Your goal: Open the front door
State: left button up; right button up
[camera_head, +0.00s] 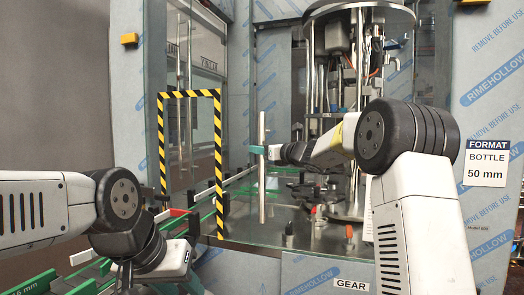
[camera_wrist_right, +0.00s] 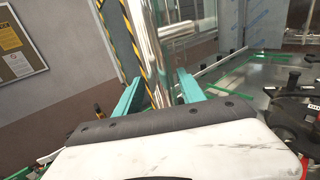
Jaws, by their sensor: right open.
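The front door (camera_head: 285,215) is a clear glass pane in front of the filler, and its edges are hard to make out. Its handle (camera_head: 262,202) is an upright metal bar. My right gripper (camera_head: 259,150) is at the upper half of this bar. In the right wrist view the shiny bar (camera_wrist_right: 150,52) stands between the two teal fingers (camera_wrist_right: 158,92), which are apart, one on each side. Contact with the bar cannot be made out. My left gripper (camera_head: 188,246) is low at the left, partly hidden by its own wrist; its fingers are unclear.
A yellow-and-black striped frame (camera_head: 218,165) stands left of the handle, around the conveyor (camera_head: 90,272) that enters there. The filler's carousel (camera_head: 345,110) is behind the glass. Film-wrapped panels (camera_head: 485,90) flank it on the right. A noticeboard (camera_wrist_right: 20,45) hangs on the wall.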

jog(key=shift+c, duration=0.5)
grip_shut()
dwell(1.0)
